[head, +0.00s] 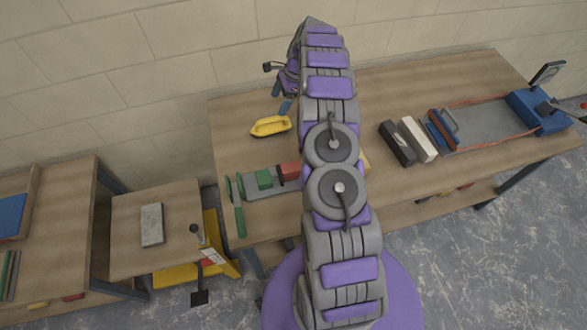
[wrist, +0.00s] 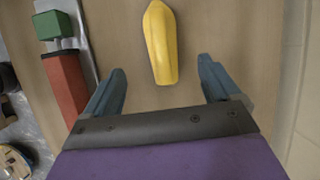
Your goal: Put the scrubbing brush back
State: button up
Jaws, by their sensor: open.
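A yellow item with a raised handle, which looks like the scrubbing brush (head: 270,126), lies on the wooden workbench (head: 245,150) near its back left. In the wrist view the yellow brush (wrist: 160,42) is ahead, with its near end showing between my fingertips. My gripper (head: 281,98) is above the bench by the back wall, close to the brush. In the wrist view my gripper (wrist: 162,66) is open, with a blue-grey finger on each side and nothing held. The height gap to the brush is hard to judge. My arm hides part of the bench.
A metal rail with a green block (head: 264,179) and a red block (head: 289,171) lies in front of the brush. Black and white blocks (head: 407,141) and a blue-ended tool (head: 540,110) are on the right. A block wall (head: 180,50) stands behind. A lower table (head: 180,220) is left.

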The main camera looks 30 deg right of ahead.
jog(key=s+a+r+n+g+h, duration=0.1)
jog(key=s+a+r+n, duration=0.5)
jog(key=s+a+r, duration=0.4)
jog(key=s+a+r+n+g, duration=0.1)
jog(key=s+a+r+n, duration=0.4)
jog(key=s+a+r, duration=0.45)
jog(key=s+a+r+n+h, duration=0.1)
jog(key=s+n, duration=0.2)
jog(key=s, duration=0.6)
jog(key=s+a+r+n+h, duration=0.1)
jog(key=s+r+n, duration=0.1)
jog(key=s, duration=0.8)
jog(key=s+a+r+n+g+h, duration=0.1)
jog(key=s+n, duration=0.4)
jog(key=s, duration=0.5)
jog(key=shift+s+a+r, duration=0.15)
jog(key=shift+a+r, duration=0.3)
jog(key=shift+r, duration=0.1)
